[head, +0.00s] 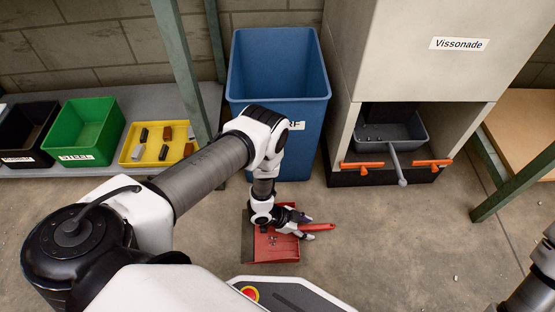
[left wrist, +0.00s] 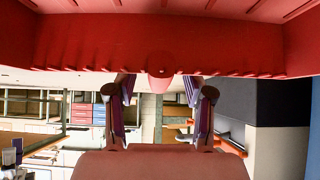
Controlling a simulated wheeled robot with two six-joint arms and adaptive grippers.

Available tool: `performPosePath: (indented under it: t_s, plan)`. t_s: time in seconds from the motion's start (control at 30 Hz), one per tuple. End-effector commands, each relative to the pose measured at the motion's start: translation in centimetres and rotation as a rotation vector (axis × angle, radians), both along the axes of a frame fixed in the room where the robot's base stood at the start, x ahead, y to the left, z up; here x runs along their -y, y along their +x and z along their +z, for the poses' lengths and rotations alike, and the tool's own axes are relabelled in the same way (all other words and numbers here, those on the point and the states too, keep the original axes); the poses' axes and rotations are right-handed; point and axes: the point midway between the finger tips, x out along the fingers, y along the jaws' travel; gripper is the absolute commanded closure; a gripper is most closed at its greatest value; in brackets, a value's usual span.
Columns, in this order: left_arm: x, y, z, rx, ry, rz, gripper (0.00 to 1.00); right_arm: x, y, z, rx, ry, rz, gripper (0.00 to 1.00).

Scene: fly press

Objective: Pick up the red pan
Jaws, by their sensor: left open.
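The red pan (head: 280,250) lies on the concrete floor in front of the blue bin, partly under my left arm. Its red handle (head: 322,227) points right. A few small grey bits show on it. My left gripper (head: 309,227) is over the pan, fingers open and pointing right, one finger on each side of the handle in the picture; whether they touch it I cannot tell. In the left wrist view, the pan's red wall (left wrist: 90,45) fills the top, and a rounded red part shows between the open fingers (left wrist: 160,92). My right gripper is not in view.
A tall blue bin (head: 278,75) stands behind the pan. Black, green (head: 85,132) and yellow (head: 157,150) boxes are at left. Floor right of the pan is mostly clear, with small scraps.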

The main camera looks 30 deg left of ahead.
Motion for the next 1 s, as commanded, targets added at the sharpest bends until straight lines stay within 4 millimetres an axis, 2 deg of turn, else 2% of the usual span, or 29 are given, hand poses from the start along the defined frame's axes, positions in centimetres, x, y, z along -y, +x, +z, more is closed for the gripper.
performPosePath:
  t_s: [0.03,0.07,0.27,0.3,0.43,0.47,0.83,1.0]
  plan:
    - [0.6,0.3,-1.2,0.002,0.000,-0.003,0.48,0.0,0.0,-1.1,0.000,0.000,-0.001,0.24]
    - [0.8,0.5,-1.3,0.002,0.000,-0.003,0.48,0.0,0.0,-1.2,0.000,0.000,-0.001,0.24]
    - [1.0,0.6,-1.1,0.000,0.000,0.000,0.48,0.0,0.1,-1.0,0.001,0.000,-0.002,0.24]
    - [1.0,0.6,-1.1,-0.001,0.000,0.001,0.51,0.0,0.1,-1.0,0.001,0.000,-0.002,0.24]
    - [1.0,0.6,-1.1,-0.001,0.000,0.001,0.97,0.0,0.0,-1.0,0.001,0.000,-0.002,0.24]
    - [1.0,0.6,-1.1,-0.001,0.000,0.001,1.00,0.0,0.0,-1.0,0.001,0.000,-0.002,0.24]
    - [1.0,0.6,-1.0,-0.001,0.000,0.001,1.00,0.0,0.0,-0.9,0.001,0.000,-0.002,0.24]
    - [1.0,0.7,-0.1,0.001,0.000,0.001,1.00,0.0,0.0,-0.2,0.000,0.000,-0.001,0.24]
